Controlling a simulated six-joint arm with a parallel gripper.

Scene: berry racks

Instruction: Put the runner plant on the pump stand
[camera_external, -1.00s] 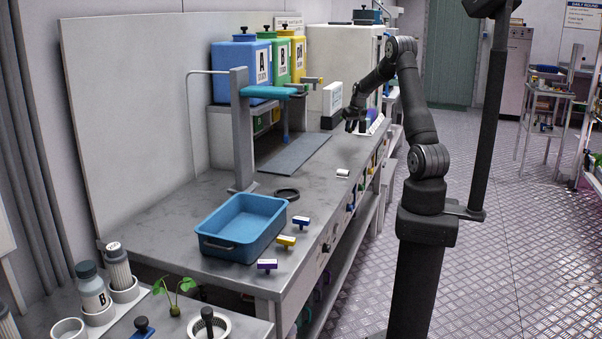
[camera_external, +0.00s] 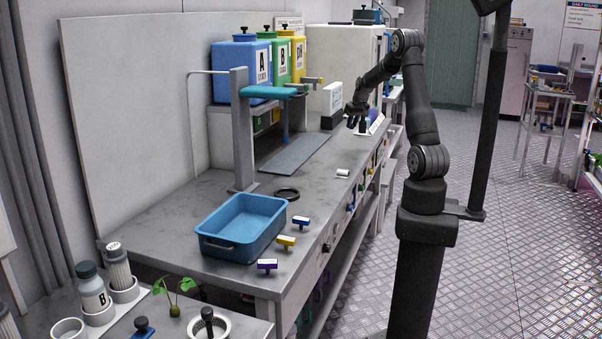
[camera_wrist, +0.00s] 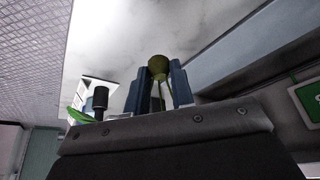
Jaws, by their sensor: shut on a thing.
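My gripper (camera_external: 352,115) is at the far part of the bench, apparently above its front edge. In the wrist view my gripper (camera_wrist: 160,88) has its two blue-grey fingers closed around an olive, rounded thing (camera_wrist: 158,67) with pale strands below it. I cannot tell for sure whether this is the runner plant; in the external view it is too small to make out. A green leafy seedling (camera_external: 174,294) stands upright at the lower left, away from my gripper. A grey upright stand with a teal arm (camera_external: 241,130), possibly the pump stand, is on the bench.
A blue tub (camera_external: 243,226) sits at the near end of the bench, with small coloured blocks beside it. Blue, green and yellow canisters (camera_external: 270,60) stand at the back. In the wrist view a dark knob (camera_wrist: 100,98) and a green leaf (camera_wrist: 80,117) show beyond the fingers.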

